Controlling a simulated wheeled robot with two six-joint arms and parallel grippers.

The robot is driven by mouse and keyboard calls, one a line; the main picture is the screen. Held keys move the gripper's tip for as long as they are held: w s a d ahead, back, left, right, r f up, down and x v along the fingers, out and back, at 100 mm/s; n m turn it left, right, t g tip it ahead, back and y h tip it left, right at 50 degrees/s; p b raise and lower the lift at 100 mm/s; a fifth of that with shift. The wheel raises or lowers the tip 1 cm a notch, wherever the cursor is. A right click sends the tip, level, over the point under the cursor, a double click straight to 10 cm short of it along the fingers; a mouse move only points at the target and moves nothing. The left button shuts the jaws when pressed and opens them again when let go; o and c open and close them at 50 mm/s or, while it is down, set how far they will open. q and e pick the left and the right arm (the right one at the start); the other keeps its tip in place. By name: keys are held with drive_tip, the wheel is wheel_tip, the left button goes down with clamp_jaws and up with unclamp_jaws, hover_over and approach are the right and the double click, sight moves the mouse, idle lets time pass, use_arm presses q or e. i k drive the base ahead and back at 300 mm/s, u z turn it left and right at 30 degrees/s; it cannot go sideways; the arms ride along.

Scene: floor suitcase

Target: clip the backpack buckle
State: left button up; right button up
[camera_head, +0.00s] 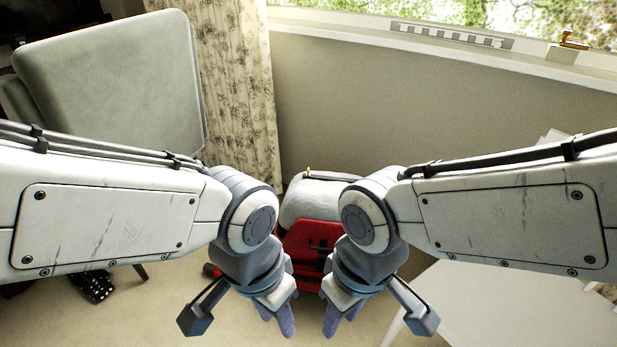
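A red and light grey bag (302,240), which seems to be the backpack, stands on the floor ahead, between and partly behind my two arms. Dark straps or details show on its red front, but I cannot make out the buckle. My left gripper (276,322) points down in front of the bag's left side. My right gripper (336,318) points down in front of its right side. Both sets of purple-grey fingers are seen partly from the side. I see nothing held, and their finger gaps are unclear.
A grey-green upholstered chair (110,85) stands at the left, before a patterned curtain (240,90). A white table or seat (510,305) is at the lower right. A dark dotted object (92,285) lies on the floor at the left. A wall with a window ledge closes the back.

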sight(321, 265)
drive_tip(key=u, duration=2.4)
drive_tip(key=k, duration=0.35)
drive_tip(key=z, duration=2.4)
